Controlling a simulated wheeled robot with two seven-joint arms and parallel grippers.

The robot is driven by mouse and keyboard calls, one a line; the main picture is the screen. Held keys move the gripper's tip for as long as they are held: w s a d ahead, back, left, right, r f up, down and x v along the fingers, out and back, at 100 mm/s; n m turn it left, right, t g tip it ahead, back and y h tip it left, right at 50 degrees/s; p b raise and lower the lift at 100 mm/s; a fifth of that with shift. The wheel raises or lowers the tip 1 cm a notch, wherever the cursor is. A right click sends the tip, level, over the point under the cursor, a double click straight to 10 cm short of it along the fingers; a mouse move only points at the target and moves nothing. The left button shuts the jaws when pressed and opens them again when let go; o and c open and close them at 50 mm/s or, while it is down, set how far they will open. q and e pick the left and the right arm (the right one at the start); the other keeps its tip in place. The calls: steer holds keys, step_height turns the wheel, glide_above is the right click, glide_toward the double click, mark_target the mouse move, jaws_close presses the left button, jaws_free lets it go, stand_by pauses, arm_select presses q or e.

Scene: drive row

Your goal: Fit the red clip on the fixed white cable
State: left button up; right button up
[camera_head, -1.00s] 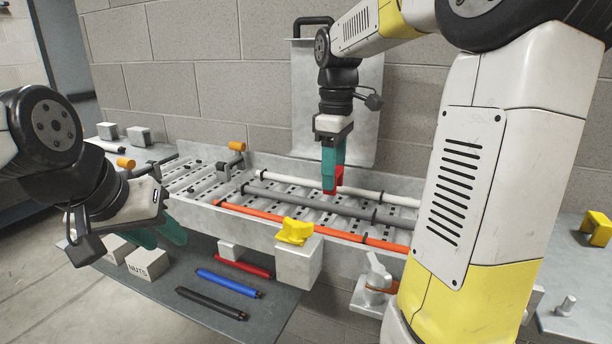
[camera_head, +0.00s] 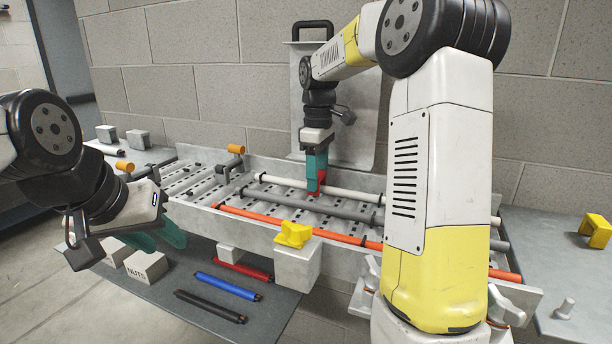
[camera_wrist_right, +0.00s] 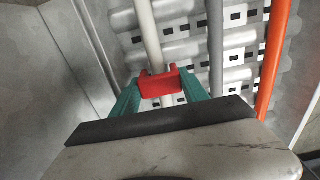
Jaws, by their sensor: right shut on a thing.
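The red clip (camera_head: 316,182) is held in my right gripper (camera_head: 316,176), whose teal fingers point down over the back of the cable tray. The clip also shows in the right wrist view (camera_wrist_right: 161,84), gripped between both fingertips and lined up over the white cable. The white cable (camera_head: 350,192) runs along the tray's back side; in the wrist view it (camera_wrist_right: 149,35) passes behind the clip. I cannot tell whether the clip touches the cable or is seated on it. My left gripper (camera_head: 160,238) hangs at the left, away from the clip; its two teal fingers seem apart and empty.
A grey cable (camera_head: 330,210) and an orange cable (camera_head: 300,228) lie in the tray in front of the white one. A yellow clip (camera_head: 294,234) sits on a block at the tray's front. Red, blue (camera_head: 228,286) and black rods lie on the lower shelf.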

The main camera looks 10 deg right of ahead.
steer(key=shift+f, duration=0.15)
steer(key=o, duration=1)
steer(key=shift+o, duration=0.2)
step_height(320, 180, up, 12)
steer(key=shift+r, duration=0.2)
